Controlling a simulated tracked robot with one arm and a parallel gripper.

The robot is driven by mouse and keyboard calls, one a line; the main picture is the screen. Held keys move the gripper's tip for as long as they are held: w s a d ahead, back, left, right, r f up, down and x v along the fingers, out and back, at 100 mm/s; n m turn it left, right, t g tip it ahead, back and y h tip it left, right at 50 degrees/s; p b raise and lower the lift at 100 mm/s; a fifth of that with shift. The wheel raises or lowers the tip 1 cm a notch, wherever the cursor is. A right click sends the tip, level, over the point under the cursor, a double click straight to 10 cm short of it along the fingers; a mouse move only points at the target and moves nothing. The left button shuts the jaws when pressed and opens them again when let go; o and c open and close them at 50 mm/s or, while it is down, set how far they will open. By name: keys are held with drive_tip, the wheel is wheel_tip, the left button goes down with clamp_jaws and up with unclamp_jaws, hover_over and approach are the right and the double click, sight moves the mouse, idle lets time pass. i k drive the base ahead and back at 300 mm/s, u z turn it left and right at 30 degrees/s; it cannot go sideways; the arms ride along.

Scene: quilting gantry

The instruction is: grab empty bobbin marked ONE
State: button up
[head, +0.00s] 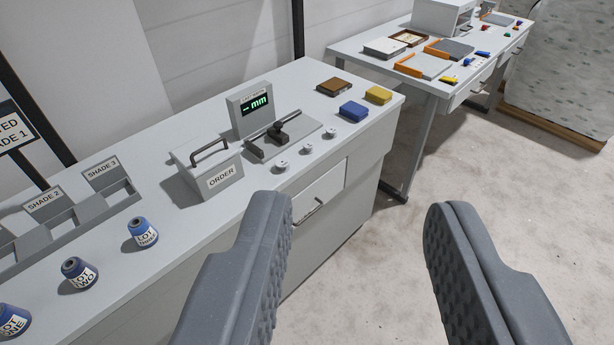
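Three small pale bobbins stand in a slanting row on the near white workbench (215,240), in front of a measuring gauge. One bobbin (282,167) is nearest the ORDER box, a second bobbin (307,150) is in the middle, and a third bobbin (331,134) is farther right. They are too small for me to read any marking. My gripper (358,215) is open and empty, with its two grey ribbed fingers wide apart. It is in front of the bench, nearer to me than the bobbins and not touching them.
The grey ORDER box (208,175) and the gauge with a green mm display (254,108) stand beside the bobbins. Blue thread cones (142,233) line the bench's left side. A blue block (353,111) lies farther right. A second table (440,60) stands behind. The floor at right is clear.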

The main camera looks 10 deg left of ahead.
sight(308, 146)
drive_tip(key=z, duration=0.25)
drive_tip(key=i, duration=1.9)
drive_tip(key=u, duration=0.75)
